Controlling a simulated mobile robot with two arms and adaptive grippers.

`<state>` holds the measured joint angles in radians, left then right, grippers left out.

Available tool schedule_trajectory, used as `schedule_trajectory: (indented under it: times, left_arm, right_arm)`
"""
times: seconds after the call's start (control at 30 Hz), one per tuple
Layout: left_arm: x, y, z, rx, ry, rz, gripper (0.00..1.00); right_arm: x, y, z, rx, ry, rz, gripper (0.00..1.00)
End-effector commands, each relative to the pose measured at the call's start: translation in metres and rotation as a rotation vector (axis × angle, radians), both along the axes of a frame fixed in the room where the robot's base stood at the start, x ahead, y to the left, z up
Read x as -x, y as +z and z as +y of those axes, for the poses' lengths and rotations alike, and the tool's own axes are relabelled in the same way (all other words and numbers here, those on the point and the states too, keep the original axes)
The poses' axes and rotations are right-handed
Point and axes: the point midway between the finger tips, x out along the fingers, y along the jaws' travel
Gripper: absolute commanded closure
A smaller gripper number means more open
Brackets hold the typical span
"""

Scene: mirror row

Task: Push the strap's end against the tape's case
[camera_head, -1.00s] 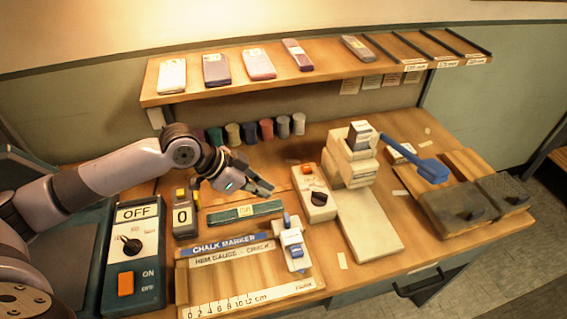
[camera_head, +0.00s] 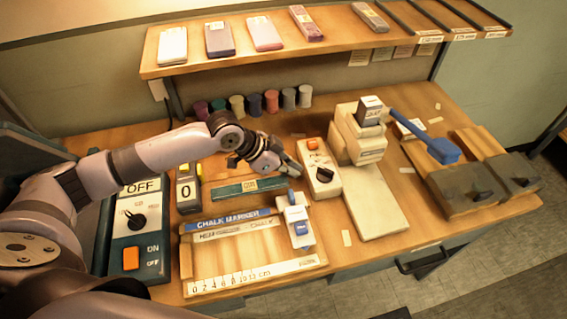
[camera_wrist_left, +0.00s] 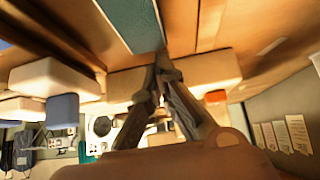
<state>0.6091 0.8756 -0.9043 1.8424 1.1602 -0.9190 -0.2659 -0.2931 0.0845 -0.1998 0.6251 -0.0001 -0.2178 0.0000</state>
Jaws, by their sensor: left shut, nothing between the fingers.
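A flat teal strip (camera_head: 247,189) with a pale label lies on the bench; its broad face also shows at the top of the left wrist view (camera_wrist_left: 133,20). I cannot tell for certain which thing is the strap and which the tape. A white device with blue parts (camera_head: 299,226) stands at the right edge of the wooden measuring board. My left gripper (camera_head: 297,168) is shut and empty, just beyond the strip's right end and left of a white box with a black knob (camera_head: 323,174). In the wrist view its fingertips (camera_wrist_left: 163,62) meet near the strip's end; contact is unclear.
The measuring board (camera_head: 235,257) lies in front of the strip. A grey-and-yellow counter (camera_head: 188,190) stands left of it, beside the OFF panel (camera_head: 137,225). A white press (camera_head: 358,140) with a blue lever stands at the right. Several spools (camera_head: 254,103) line the back.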

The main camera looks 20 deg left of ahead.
Motion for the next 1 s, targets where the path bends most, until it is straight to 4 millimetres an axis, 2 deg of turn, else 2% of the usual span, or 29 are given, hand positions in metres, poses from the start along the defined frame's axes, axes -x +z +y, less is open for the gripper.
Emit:
schedule_trajectory:
  times: [0.37,0.63,1.0]
  left_arm:
    - [-0.001,-0.001,0.000,0.000,0.000,0.000,1.00]
    - [0.016,0.000,0.024,-0.001,0.002,0.002,1.00]
    - [0.018,-0.001,0.027,-0.005,0.001,0.004,1.00]
  right_arm:
    - [0.008,0.000,0.008,-0.008,-0.003,0.012,0.51]
    - [0.011,0.016,0.007,-0.007,-0.002,0.017,0.51]
    - [0.009,0.014,-0.001,0.002,0.001,0.015,0.51]
